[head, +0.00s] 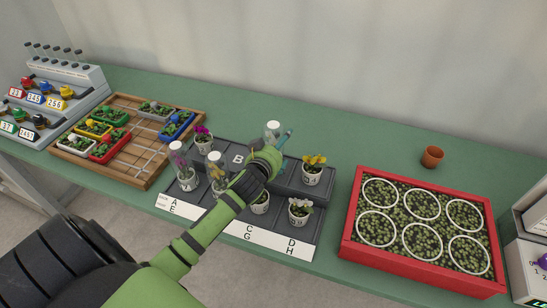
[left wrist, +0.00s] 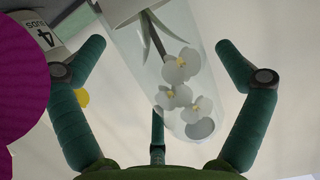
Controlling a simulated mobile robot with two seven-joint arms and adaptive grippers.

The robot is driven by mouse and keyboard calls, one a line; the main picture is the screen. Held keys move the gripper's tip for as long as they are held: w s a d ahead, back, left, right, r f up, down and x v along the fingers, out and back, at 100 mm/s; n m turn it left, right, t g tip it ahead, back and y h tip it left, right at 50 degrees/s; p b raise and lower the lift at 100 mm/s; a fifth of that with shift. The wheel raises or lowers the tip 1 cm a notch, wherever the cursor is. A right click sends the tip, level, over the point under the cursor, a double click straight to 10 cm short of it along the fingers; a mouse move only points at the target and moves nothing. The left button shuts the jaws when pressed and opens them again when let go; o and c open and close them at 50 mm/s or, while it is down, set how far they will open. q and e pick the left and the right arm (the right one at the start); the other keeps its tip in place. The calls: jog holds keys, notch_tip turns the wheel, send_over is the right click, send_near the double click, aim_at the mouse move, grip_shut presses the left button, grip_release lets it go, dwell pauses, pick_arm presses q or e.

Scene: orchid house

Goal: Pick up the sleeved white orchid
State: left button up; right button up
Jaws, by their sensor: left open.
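A white orchid in a clear sleeve (left wrist: 180,88) fills the middle of the left wrist view, with pale blooms and part of a white pot at the top. My left gripper (left wrist: 160,48) is open, with a finger to each side of the sleeve and a gap visible to the right. In the head view the gripper (head: 277,148) is at the back of the dark stepped tray (head: 318,191). The top of a clear sleeve with a white bloom (head: 273,129) shows just behind it; my arm hides its lower part. My right gripper is not in view.
A yellow-flowered pot (head: 313,168) stands close on the right. A red planter (head: 347,250) and a terracotta pot (head: 432,157) are farther right.

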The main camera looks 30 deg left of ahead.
pick_arm(q)
jog(key=shift+w+a+f, duration=0.1)
jog(key=shift+w+f, duration=0.05)
jog(key=shift+w, duration=0.1)
jog(key=shift+c, duration=0.4)
jog(key=c, duration=1.4)
jog(key=shift+c, duration=0.4)
